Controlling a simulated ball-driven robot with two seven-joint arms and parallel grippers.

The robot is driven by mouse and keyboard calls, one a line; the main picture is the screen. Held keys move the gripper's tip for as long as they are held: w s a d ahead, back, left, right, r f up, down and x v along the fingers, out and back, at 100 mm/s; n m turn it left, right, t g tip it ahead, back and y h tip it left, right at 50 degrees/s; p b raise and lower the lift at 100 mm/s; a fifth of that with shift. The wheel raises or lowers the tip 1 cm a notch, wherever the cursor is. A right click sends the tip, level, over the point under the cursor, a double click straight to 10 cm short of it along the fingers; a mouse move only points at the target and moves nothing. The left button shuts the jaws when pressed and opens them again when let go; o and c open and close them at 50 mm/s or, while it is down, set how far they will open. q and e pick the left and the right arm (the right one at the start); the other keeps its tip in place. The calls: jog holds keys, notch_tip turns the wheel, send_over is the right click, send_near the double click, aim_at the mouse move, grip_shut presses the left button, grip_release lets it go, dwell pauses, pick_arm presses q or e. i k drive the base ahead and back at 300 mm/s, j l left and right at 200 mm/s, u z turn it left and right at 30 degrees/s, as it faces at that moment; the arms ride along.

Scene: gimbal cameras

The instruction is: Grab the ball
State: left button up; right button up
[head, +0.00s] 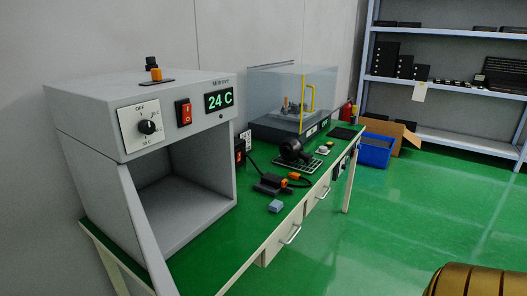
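I cannot make out a clear ball in the head view. A rounded, ribbed, gold-brown object (476,281) is cut off at the bottom right edge; I cannot tell what it is or whether it is part of me. Neither of my grippers is in view.
A green-topped table (238,246) with drawers runs along the wall. It bears a grey open-fronted oven (100,105) reading 24 C, a clear-covered machine (290,105), a black tool (291,150) and small parts. A blue bin (375,151) stands by shelves (455,85).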

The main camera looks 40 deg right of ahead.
aim_at(291, 149)
jog(key=l+u, duration=0.35)
jog(key=l, duration=0.45)
jog(key=l+u, duration=0.35)
jog(key=l, duration=0.45)
